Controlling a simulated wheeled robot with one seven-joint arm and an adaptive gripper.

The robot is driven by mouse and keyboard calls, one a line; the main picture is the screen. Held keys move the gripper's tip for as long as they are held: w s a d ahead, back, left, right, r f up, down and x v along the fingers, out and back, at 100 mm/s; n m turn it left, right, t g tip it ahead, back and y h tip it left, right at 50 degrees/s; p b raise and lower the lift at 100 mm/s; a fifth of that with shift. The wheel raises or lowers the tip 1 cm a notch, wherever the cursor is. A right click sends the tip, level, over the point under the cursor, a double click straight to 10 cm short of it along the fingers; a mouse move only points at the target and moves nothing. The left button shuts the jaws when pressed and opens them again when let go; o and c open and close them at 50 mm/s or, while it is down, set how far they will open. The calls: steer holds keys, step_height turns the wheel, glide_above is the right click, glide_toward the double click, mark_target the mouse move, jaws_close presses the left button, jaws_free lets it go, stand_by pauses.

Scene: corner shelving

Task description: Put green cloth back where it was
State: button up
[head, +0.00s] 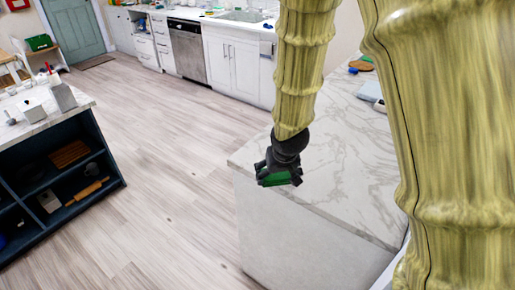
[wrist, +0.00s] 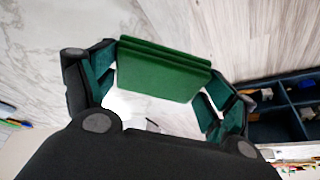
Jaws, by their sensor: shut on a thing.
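The green cloth (head: 273,180) is a folded, layered block. In the head view it sits at the lower end of my gripper (head: 279,172), above the corner of the marble counter (head: 330,160). In the wrist view the cloth (wrist: 165,72) lies between the two fingers of my gripper (wrist: 165,88), which is shut on it. Its far layered edge shows clearly, while the fingers cover its sides. Another green item (head: 39,43) rests on a small wooden stand (head: 45,60) at the upper left of the head view.
A dark blue shelf unit (head: 108,150) with a marble top stands at the left, holding a rolling pin (head: 87,192) and other items. White cabinets (head: 238,64) and a dishwasher (head: 188,52) line the back. Open wooden floor (head: 165,170) lies between. Small items sit on the marble counter's far right.

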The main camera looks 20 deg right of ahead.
steer(key=p, duration=0.6)
glide_above(261, 156)
steer(key=s, duration=0.1)
steer(key=shift+s+a+f, duration=0.1)
steer(key=shift+s+f, duration=0.1)
steer(key=shift+f, duration=0.35)
steer(key=shift+f+p, duration=0.7)
steer(key=shift+f, duration=1.15)
steer(key=shift+f, duration=0.15)
steer(key=o, duration=0.9)
steer(key=shift+c, duration=0.2)
steer(key=shift+r, duration=0.25)
steer(key=b+v, duration=0.3)
steer(key=v, duration=0.8)
steer(key=shift+s+r, duration=0.2)
steer(key=shift+r, duration=0.15)
